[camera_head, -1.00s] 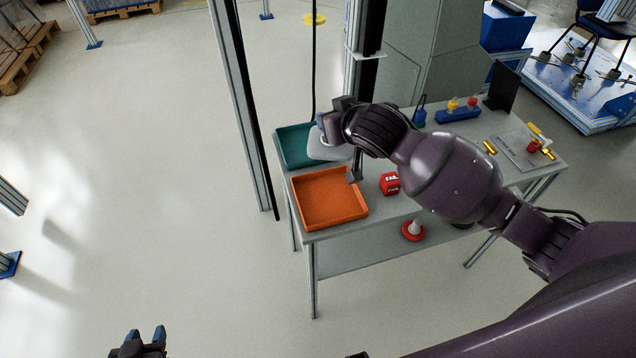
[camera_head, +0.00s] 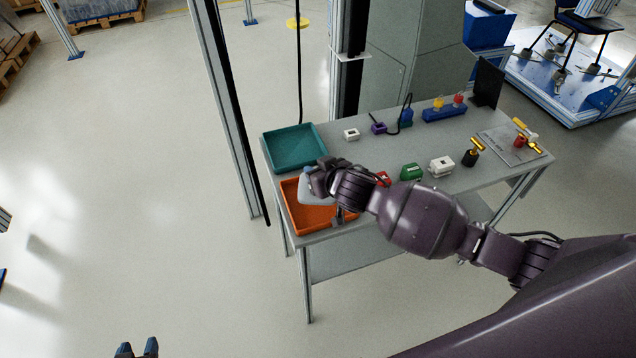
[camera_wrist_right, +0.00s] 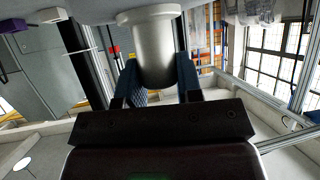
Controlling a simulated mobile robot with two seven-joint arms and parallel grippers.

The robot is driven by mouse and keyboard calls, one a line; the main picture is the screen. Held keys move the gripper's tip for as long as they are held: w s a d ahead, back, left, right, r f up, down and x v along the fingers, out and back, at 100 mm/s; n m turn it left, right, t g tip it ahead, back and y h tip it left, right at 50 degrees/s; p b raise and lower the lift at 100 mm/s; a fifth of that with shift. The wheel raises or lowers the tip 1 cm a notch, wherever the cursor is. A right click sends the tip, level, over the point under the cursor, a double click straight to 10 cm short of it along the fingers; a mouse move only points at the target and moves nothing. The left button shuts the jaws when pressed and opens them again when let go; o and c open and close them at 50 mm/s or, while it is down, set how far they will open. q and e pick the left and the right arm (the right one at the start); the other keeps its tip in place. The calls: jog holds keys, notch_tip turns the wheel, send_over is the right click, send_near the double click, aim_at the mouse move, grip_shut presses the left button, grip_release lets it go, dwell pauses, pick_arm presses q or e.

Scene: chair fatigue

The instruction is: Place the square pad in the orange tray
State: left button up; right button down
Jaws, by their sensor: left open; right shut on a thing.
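The orange tray (camera_head: 311,217) sits on the near left corner of the grey table, partly hidden by my right gripper. My right gripper (camera_head: 308,174) is over the orange tray, shut on the square pad (camera_head: 316,194), which is pale grey. In the right wrist view the fingers (camera_wrist_right: 157,82) clasp a light grey cylindrical stem, with the pad's flat grey underside or face (camera_wrist_right: 205,10) along the top edge. Whether the pad touches the tray cannot be told. My left gripper (camera_head: 137,350) is open and empty at the bottom left, away from the table.
An empty teal tray (camera_head: 293,148) lies behind the orange tray. Red, green (camera_head: 411,172) and white (camera_head: 441,166) blocks stand to the right of my right gripper. A metal post (camera_head: 228,110) rises by the table's left side. A blue holder (camera_head: 444,113) stands farther back.

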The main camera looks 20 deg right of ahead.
jog(key=shift+f, duration=2.15)
jog(key=shift+f+b, duration=0.2)
jog(key=shift+b, duration=0.15)
jog(key=c, duration=0.8)
grip_release()
jog(key=shift+r, duration=0.15)
jog(key=shift+s+r, duration=0.1)
jog(key=shift+s, duration=0.1)
jog(key=p+v, duration=0.1)
jog(key=v, duration=1.1)
jog(key=s+d+f+h, duration=0.1)
jog(key=s+d+f, duration=0.1)
jog(key=s, duration=0.3)
jog(key=s+d+f+m+h, duration=0.1)
jog(key=s+d+f, duration=0.2)
jog(key=s+f, duration=0.1)
jog(key=s+d+f+h, duration=0.1)
jog(key=s+d+f, duration=0.2)
jog(key=s, duration=0.4)
jog(key=shift+d+f+m, duration=0.15)
jog(key=shift+f+m, duration=0.15)
jog(key=shift+f, duration=0.3)
